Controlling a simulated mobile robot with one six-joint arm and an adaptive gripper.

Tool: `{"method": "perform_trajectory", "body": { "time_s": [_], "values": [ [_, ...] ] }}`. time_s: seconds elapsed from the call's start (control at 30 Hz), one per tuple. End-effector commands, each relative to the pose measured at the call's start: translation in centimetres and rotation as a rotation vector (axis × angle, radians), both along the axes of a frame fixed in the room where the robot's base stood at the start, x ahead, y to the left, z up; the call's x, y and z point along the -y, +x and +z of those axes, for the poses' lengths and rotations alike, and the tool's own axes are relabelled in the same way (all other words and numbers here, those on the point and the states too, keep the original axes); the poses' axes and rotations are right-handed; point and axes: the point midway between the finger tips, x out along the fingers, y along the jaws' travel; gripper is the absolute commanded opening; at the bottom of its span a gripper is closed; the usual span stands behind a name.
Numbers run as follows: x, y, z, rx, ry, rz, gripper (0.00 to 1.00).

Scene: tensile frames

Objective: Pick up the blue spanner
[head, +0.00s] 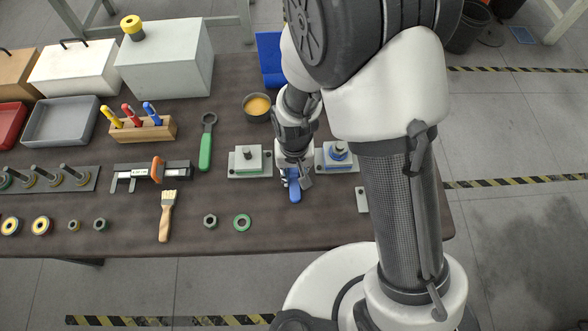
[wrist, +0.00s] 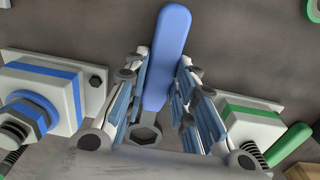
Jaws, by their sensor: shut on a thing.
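The blue spanner (wrist: 166,55) lies between the fingers of my gripper (wrist: 160,88) in the wrist view. Its blue handle points away from the gripper, and its grey ring end (wrist: 143,133) shows between the fingers near the palm. In the head view the blue handle (head: 295,193) shows just below my gripper (head: 292,180), near the table's front half. My gripper is shut on the spanner. I cannot tell whether the spanner touches the table or is raised.
A green spanner (head: 206,150) lies further left. Bare table (head: 270,225) lies in front.

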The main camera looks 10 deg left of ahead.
Motion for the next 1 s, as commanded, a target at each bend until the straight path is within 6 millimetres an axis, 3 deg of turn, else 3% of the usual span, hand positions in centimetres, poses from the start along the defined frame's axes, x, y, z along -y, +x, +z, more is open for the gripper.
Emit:
{"method": "perform_trajectory", "body": {
  "time_s": [0.37, 0.57, 0.77, 1.0],
  "values": [
    [0.0, 0.0, 0.1, 0.001, 0.0, 0.0, 0.0],
    [0.0, 0.1, 1.4, 0.002, 0.001, 0.0, 0.0],
    [-0.1, 0.1, 5.3, 0.004, 0.003, 0.0, 0.0],
    [-0.1, 0.2, 12.2, 0.006, 0.005, 0.0, 0.0]
  ]
}}
